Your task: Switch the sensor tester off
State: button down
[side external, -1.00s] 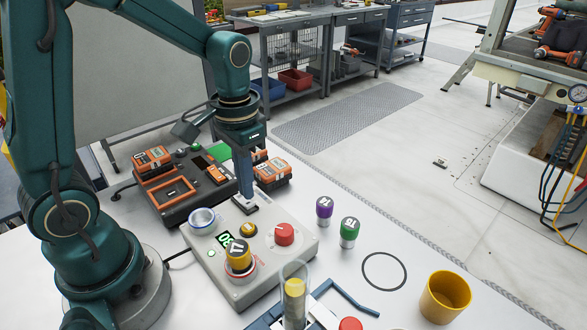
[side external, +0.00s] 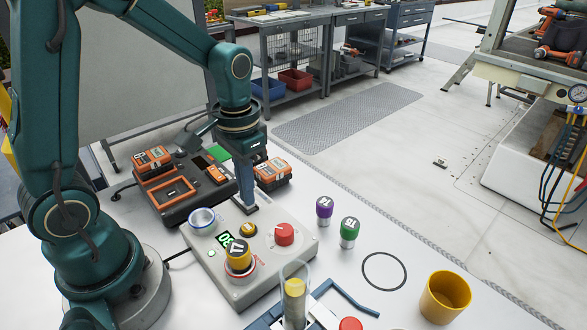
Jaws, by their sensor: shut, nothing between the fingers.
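The sensor tester (side external: 258,290) is a pale grey box on the white table. It carries a lit green display (side external: 225,239), a small green light (side external: 212,253), a red knob (side external: 284,233) and a yellow button (side external: 248,229). A yellow-and-black sensor (side external: 238,254) stands in its red-rimmed socket, and a blue-rimmed socket (side external: 202,217) looks empty. A dark rocker switch (side external: 242,207) sits near the tester's back edge. My gripper (side external: 249,209) is shut and empty, pointing down with its tips at the switch. They partly hide it; I cannot tell whether they touch.
A dark charger with orange batteries (side external: 172,190) stands behind the tester. Purple (side external: 324,207) and green (side external: 349,231) sensors stand to the right, near a black ring (side external: 384,271) and a yellow cup (side external: 445,296). A clear tube (side external: 295,287) stands in front.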

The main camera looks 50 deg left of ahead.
jog(key=shift+f, duration=0.2)
jog(key=shift+r, duration=3.5)
jog(key=s+d+r+t, duration=0.2)
jog(key=s+t, duration=0.3)
jog(key=s, duration=0.3)
jog(key=shift+s+d+r+t, duration=0.15)
jog(key=shift+d+r+t, duration=0.2)
jog(key=shift+d, duration=0.35)
